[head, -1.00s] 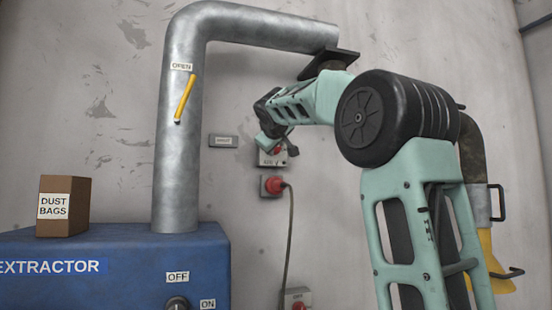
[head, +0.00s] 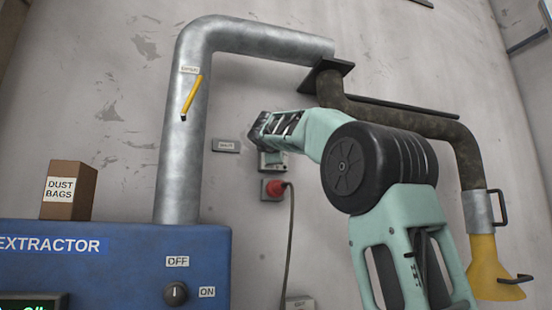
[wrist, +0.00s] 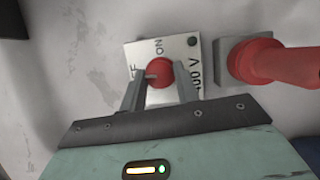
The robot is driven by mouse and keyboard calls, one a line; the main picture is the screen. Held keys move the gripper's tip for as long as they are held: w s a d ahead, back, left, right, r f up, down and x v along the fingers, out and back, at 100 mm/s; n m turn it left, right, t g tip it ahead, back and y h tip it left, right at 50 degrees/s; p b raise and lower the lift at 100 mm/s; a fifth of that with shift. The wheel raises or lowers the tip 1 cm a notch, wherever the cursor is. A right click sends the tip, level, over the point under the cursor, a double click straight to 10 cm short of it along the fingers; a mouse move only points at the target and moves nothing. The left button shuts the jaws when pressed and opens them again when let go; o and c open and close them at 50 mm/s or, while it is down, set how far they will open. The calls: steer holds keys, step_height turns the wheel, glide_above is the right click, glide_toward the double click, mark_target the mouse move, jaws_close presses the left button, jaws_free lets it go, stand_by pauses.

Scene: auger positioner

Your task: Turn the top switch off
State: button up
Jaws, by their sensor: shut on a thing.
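The top switch is a pale plate with a red round knob (wrist: 160,71) and the markings ON and 400 V. A second word on the plate is partly hidden by a finger. My gripper (wrist: 160,88) has one finger on each side of the knob and is shut on it. In the head view the lower part of the switch plate (head: 272,165) shows beneath the end of my arm. The knob and the fingertips are hidden there by my arm.
A red plug (head: 276,188) with a hanging cable sits just below the switch, and close beside it in the wrist view (wrist: 262,62). Another box (head: 298,302) is lower down. A metal pipe (head: 186,130) and the blue extractor (head: 130,262) stand left.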

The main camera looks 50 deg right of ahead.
steer(key=shift+s+r+n+h+b, duration=0.1)
steer(key=shift+r+n+h+b, duration=0.25)
steer(key=shift+n, duration=0.35)
steer(key=o, duration=0.7)
steer(key=shift+d+f, duration=0.1)
steer(key=shift+o, duration=1.3)
steer(key=shift+d, duration=0.1)
steer(key=shift+f, duration=0.15)
steer(key=b+v, duration=0.7)
steer(key=v, duration=1)
steer(key=shift+s, duration=0.1)
